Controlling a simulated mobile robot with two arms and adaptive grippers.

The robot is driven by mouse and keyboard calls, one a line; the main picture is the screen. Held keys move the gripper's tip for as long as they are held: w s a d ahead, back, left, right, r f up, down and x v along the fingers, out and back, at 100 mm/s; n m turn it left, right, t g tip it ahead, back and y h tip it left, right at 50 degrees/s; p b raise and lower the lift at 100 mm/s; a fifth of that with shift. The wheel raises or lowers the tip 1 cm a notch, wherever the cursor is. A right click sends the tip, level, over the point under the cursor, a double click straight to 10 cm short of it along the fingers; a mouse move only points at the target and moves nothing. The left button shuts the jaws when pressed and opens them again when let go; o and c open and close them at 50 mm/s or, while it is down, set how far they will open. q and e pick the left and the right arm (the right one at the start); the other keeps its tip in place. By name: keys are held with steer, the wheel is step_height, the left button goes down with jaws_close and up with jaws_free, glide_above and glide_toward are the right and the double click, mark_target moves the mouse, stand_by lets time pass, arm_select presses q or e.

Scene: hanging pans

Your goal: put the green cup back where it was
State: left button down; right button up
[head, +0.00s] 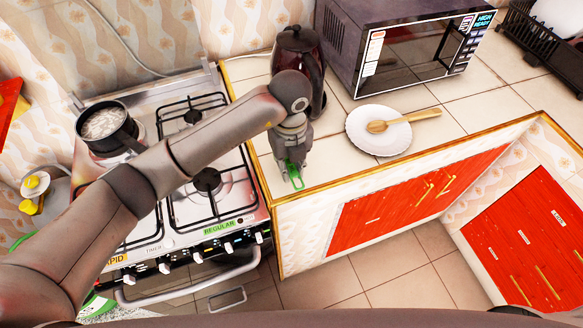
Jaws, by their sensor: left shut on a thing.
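My left arm reaches in from the left, across the stove. My left gripper (291,168) points down over the tiled counter, just right of the stove and near the counter's front edge. It is shut on the green cup (296,180). Only a small green part of the cup shows at the fingertips; the gripper hides the rest. I cannot tell whether the cup touches the counter. My right gripper is not in view.
A dark kettle (313,60) stands behind the gripper. A white plate (364,138) with a wooden spoon (412,116) lies to its right, with bare tiles between. A microwave (375,75) stands behind. The stove (240,197) holds a pot (106,128).

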mark_target(292, 171)
arm_select(q)
steer(key=shift+w+d+f, duration=0.2)
steer(key=shift+w+f, duration=0.25)
steer(key=shift+f, duration=0.2)
step_height(292, 171, down, 2)
steer(key=shift+f+p, duration=0.1)
steer(key=shift+p, duration=0.8)
steer(key=shift+f, duration=0.4)
steer(key=shift+f, duration=0.15)
steer(key=c, duration=1.4)
jaws_free()
steer(key=shift+o, duration=0.2)
